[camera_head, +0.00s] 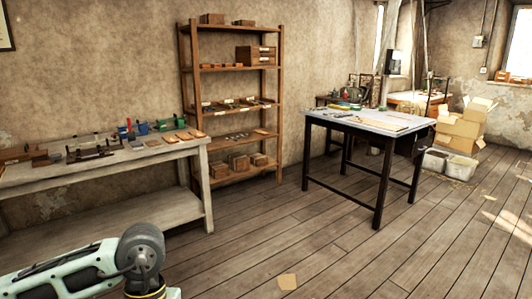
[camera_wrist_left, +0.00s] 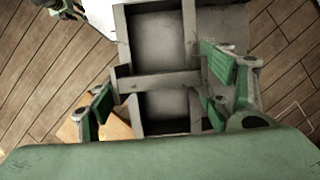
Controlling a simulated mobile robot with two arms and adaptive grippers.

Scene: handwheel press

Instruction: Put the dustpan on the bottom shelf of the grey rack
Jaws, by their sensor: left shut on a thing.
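In the left wrist view, the green fingers of my left gripper (camera_wrist_left: 158,92) are shut on a grey, straight-edged metal thing with raised rims, which I take to be the dustpan (camera_wrist_left: 155,35). It extends from between the fingers to the top edge of the picture, and its near part is partly hidden by the gripper body. The head view shows a part of my arm at the lower left, but neither the dustpan nor my left gripper. No grey rack is recognisable in either view. My right gripper is not in view.
A brown wooden shelf unit (camera_head: 187,101) stands against the wall, beside a pale workbench (camera_head: 190,150) holding tools. A dark-legged table (camera_head: 345,122) stands right of centre. The front plank floor is mostly clear.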

